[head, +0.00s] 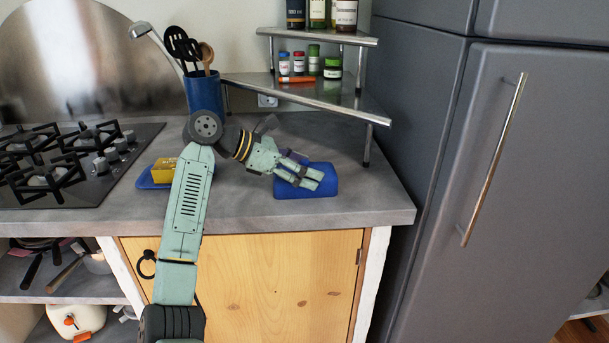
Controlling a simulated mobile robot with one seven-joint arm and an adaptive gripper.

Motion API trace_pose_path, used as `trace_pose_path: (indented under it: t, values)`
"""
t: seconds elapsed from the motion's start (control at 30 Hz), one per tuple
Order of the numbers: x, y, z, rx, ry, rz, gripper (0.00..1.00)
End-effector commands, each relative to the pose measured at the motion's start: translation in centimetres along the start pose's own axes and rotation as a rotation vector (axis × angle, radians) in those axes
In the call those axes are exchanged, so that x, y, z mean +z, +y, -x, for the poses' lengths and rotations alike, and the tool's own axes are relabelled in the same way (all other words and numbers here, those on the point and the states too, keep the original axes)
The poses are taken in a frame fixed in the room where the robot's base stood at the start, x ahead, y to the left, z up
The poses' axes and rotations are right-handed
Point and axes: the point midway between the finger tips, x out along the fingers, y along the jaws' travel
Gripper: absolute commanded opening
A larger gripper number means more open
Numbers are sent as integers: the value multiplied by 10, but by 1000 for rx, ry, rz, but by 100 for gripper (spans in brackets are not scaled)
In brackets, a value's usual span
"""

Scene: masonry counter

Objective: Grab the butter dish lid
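The blue butter dish lid (326,184) lies on the counter at the right, near its front edge. My gripper (315,180) reaches in from the left, and its fingers overlap the lid in this view. The two fingers show side by side with a narrow gap. I cannot tell whether they touch or grip the lid, or only hover in front of it. The blue butter dish base (146,182) sits at the left beside the hob, with yellow butter (163,170) on it. My arm hides its right side.
A blue utensil pot (204,91) stands behind my arm. A two-tier metal corner shelf (316,92) with jars and bottles stands behind the lid, one leg near the lid's right. A gas hob (60,165) is at left and a grey fridge (500,190) at right.

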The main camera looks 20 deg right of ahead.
Motion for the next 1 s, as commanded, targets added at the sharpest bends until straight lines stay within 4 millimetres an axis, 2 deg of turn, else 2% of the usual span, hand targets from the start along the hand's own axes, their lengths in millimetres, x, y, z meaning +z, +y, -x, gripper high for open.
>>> trace_pose_path:
  t: [0.07,0.7,1.0]
  values:
    - [-1,0,0,0,1,1,57]
    - [-1,0,0,0,2,1,15]
    - [0,0,0,1,2,1,15]
